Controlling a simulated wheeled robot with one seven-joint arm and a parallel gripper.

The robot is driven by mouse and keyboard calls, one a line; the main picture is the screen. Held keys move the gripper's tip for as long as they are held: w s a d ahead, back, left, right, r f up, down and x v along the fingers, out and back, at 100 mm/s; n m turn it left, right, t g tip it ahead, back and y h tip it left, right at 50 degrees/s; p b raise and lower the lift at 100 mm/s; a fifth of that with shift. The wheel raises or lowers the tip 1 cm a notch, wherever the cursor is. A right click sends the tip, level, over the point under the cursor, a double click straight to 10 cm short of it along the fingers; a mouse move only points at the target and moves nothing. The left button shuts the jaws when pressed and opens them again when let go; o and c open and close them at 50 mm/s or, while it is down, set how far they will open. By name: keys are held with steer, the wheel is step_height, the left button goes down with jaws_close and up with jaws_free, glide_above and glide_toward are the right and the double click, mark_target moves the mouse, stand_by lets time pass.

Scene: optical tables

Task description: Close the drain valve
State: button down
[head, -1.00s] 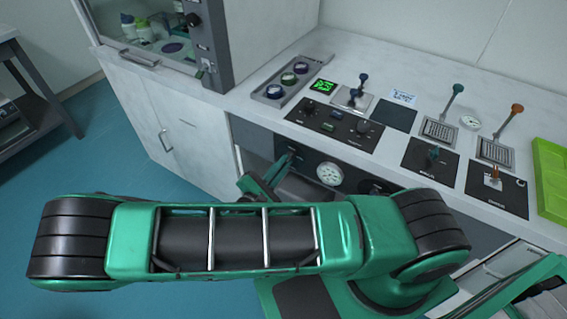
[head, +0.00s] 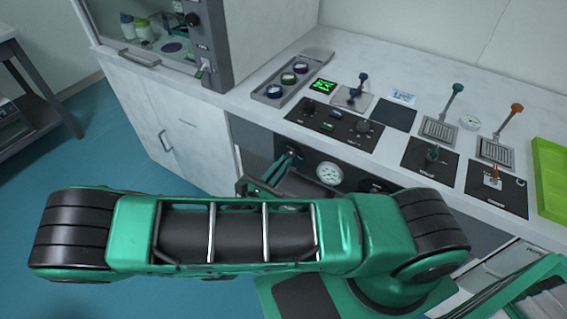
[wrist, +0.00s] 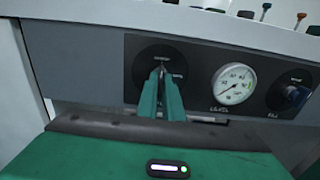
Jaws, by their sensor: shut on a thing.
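The valve on the left of the dark front panel below the bench has a round dark plate (wrist: 150,55) with small labels I cannot read well; I take it to be the drain valve. My gripper (wrist: 160,74) is shut on its handle, with the two green fingers close together in front of the plate. The fingers hide most of the handle, so its exact angle is unclear. In the head view my gripper (head: 292,153) reaches the panel below the bench edge, partly hidden by my arm.
A white pressure gauge (wrist: 233,84) sits just right of the valve, with a blue knob (wrist: 296,93) further right. Above, the bench top (head: 290,118) carries control panels, upright levers and a green tray (head: 550,170). A white cabinet (head: 180,130) stands to the left.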

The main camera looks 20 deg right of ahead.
steer(key=shift+w+a, duration=0.2)
steer(key=shift+a, duration=0.1)
steer(key=c, duration=1.9)
jaws_free()
steer(key=shift+d, duration=0.1)
steer(key=shift+s, duration=0.15)
steer(key=v, duration=1)
steer(key=shift+s+a, duration=0.1)
steer(key=shift+a, duration=0.2)
steer(key=shift+s, duration=0.1)
